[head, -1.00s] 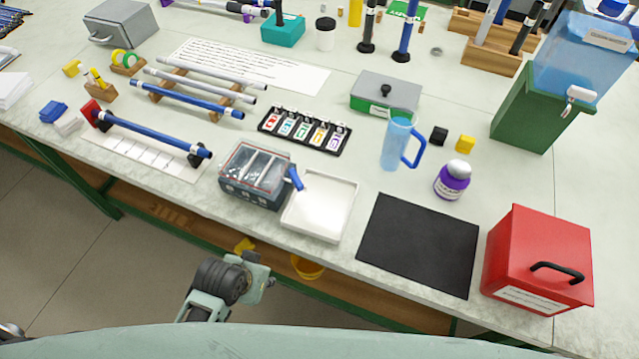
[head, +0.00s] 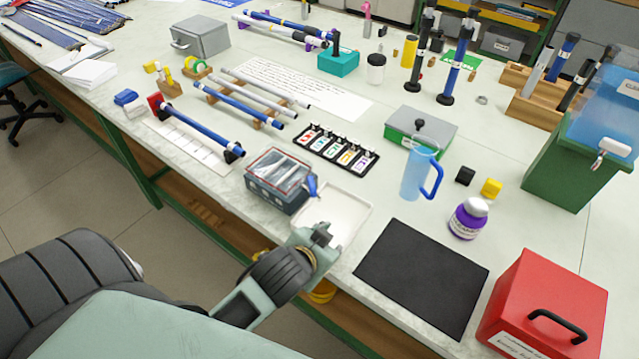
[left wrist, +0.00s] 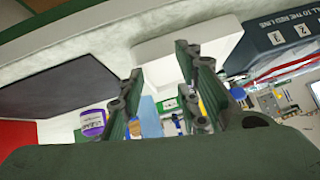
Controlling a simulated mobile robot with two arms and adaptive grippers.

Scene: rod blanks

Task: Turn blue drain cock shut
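The blue drain cock (head: 312,186) sticks out from the right side of a dark grey tank (head: 268,197) with a clear top, above the white tray (head: 357,208). My left gripper (head: 321,236) is over the tray's near edge, in front of and below the cock, apart from it. In the left wrist view its two fingers (left wrist: 158,78) are spread with nothing between them. The tank's labelled wall (left wrist: 285,38) is at upper right there, and the tray (left wrist: 185,50) is behind the fingers. I cannot make out the cock clearly in that view. My right gripper is not in view.
A black mat (head: 420,275) lies right of the tray, with a red box (head: 545,300) beyond it. A blue jug (head: 418,175) and a purple bottle (head: 468,218) stand behind the mat. A rack of colored tags (head: 337,150) lies behind the tank.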

